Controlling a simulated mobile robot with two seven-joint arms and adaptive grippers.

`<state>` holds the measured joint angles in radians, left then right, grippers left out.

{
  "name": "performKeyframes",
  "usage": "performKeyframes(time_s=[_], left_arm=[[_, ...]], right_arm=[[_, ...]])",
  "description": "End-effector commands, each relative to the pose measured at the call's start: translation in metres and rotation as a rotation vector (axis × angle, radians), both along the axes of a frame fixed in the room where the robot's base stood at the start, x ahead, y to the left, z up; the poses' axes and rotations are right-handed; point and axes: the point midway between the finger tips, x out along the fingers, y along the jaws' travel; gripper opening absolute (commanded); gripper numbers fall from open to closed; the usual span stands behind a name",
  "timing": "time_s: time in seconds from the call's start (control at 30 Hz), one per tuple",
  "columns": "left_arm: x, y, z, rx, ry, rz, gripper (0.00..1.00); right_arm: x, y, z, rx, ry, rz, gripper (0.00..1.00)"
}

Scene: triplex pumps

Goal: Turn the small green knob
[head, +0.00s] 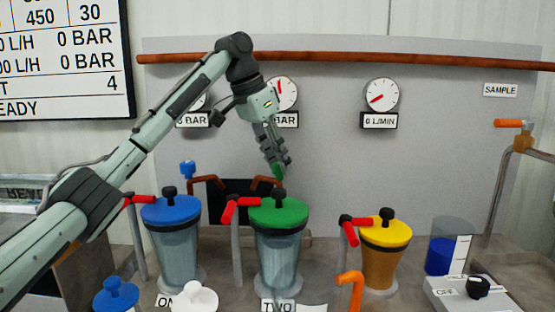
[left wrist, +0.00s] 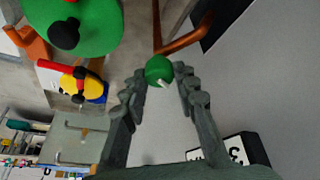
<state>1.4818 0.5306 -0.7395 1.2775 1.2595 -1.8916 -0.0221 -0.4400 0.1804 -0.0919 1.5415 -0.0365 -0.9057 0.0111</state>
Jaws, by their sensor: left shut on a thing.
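The small green knob (head: 278,171) sits behind the green-lidded vessel, where copper pipes meet. In the left wrist view the knob (left wrist: 159,69) is round with a pale mark, and lies between my fingertips. My left gripper (head: 277,160) reaches down from above and is shut on the knob; its fingers (left wrist: 161,84) stand on both sides of it. My right gripper is not in view.
The green-lidded vessel (head: 278,218) with a red-handled valve (head: 240,205) stands just in front. A blue-lidded vessel (head: 172,215) is left, a yellow-lidded one (head: 385,235) right. Gauges (head: 381,95) and a copper pipe (head: 340,57) line the grey panel behind.

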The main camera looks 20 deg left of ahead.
Motion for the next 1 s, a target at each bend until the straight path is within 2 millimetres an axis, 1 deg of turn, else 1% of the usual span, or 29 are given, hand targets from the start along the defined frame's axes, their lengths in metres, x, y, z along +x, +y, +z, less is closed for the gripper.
performKeyframes(time_s=[0.2, 0.5, 0.73, 1.0], left_arm=[[0.0011, 0.0003, 0.0001, -0.004, 0.002, -0.194, 0.00], [0.0021, 0.0006, 0.0003, -0.002, 0.001, -0.394, 0.00], [0.0025, 0.0011, 0.0003, -0.001, 0.000, -0.475, 0.00], [0.0027, 0.0014, 0.0001, 0.000, 0.000, -0.503, 0.00]], right_arm=[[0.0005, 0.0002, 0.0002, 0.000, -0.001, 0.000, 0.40], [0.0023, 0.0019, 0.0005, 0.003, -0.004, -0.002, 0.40], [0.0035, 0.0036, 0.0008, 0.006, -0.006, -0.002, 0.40], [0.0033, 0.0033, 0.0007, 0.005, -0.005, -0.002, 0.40]])
